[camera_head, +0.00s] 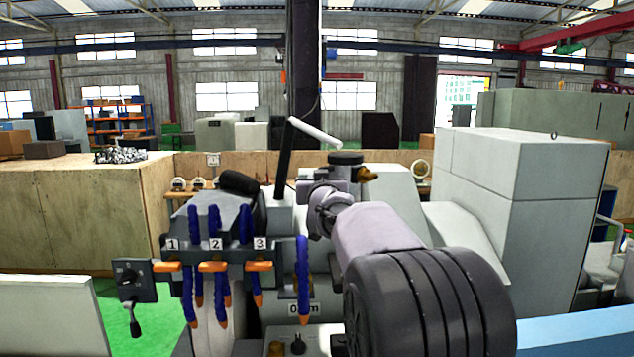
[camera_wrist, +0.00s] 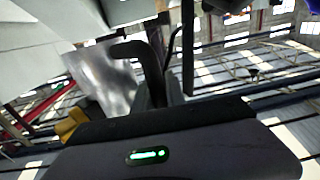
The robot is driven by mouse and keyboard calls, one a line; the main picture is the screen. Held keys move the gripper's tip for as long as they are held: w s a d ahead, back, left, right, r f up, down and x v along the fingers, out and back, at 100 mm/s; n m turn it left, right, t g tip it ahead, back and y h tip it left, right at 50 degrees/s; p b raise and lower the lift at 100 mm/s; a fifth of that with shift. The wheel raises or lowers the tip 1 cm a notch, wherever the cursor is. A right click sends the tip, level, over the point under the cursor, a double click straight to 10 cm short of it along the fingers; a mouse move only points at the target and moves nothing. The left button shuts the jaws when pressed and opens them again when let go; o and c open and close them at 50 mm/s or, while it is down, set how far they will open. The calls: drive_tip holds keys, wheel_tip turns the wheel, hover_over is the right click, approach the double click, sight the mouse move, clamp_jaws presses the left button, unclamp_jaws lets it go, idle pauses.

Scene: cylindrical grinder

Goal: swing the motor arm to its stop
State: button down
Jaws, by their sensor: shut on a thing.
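A black sloping lever with a pale bar across its top, which looks like the motor arm (camera_head: 284,152), rises from the machine in the head view. My gripper sits at the far end of my arm, just right of the lever, and is largely hidden by my wrist. In the wrist view my gripper (camera_wrist: 160,58) shows as dark fingers above a dark body with a green light. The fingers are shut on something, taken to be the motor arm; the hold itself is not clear. A blurred shiny metal part lies close beside the fingers.
Blue hoses with orange tips (camera_head: 215,266) hang from a numbered rack at left. A switch box (camera_head: 134,279) stands left of it. A tall grey cabinet (camera_head: 530,190) blocks the right. Wooden panels (camera_head: 90,215) close off the back left.

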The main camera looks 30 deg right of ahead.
drive_tip(key=shift+r, duration=0.15)
drive_tip(key=c, duration=1.8)
unclamp_jaws()
drive_tip(key=o, duration=0.4)
drive_tip(key=shift+w+a, duration=0.15)
drive_tip(key=shift+o, duration=0.2)
drive_tip(key=b+v, duration=0.2)
drive_tip(key=v, duration=1.5)
drive_tip(key=shift+s+b, duration=0.25)
drive_tip(key=shift+b, duration=0.15)
